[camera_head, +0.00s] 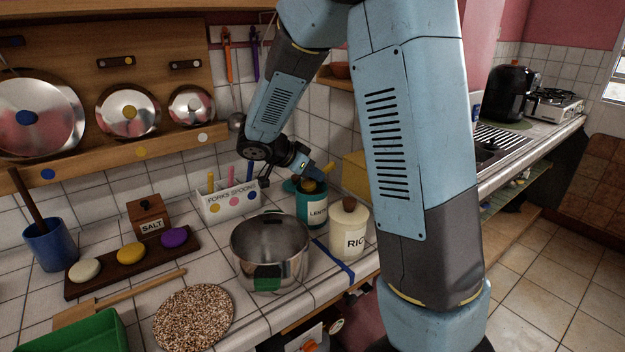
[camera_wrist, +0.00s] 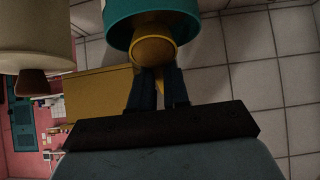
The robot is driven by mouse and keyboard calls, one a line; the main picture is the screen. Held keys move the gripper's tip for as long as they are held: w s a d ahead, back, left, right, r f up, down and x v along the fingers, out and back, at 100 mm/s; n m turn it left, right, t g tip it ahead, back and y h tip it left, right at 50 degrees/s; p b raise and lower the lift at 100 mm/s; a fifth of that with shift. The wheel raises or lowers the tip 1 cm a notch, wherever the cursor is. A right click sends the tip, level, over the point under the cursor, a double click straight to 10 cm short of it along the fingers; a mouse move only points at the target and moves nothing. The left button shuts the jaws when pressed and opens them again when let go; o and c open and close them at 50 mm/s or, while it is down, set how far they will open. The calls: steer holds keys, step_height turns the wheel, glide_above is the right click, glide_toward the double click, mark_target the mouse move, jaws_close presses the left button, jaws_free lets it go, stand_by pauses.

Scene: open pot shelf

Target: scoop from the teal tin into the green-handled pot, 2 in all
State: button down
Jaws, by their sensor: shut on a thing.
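The teal tin (camera_head: 312,211), labelled as lentils, stands on the counter behind and right of the pot. In the wrist view the tin (camera_wrist: 118,27) fills the top edge. My gripper (camera_head: 314,177) is just above the tin's mouth. In the wrist view my gripper (camera_wrist: 158,88) is shut on a rounded yellow-orange scoop (camera_wrist: 153,48), which is at the tin's mouth. The scoop (camera_head: 310,187) also shows small in the head view. What it holds is not visible. The steel pot (camera_head: 270,238) with a green handle (camera_head: 267,283) stands open on the counter; its bottom inside is hidden.
A cream rice tin (camera_head: 348,236) with a knobbed lid stands close right of the teal tin. A forks-and-spoons holder (camera_head: 229,204) stands behind the pot. A speckled round mat (camera_head: 194,317) lies in front of it. A blue strip (camera_head: 335,262) marks the counter right of the pot.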

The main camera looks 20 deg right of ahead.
steer(key=shift+r, duration=2.7)
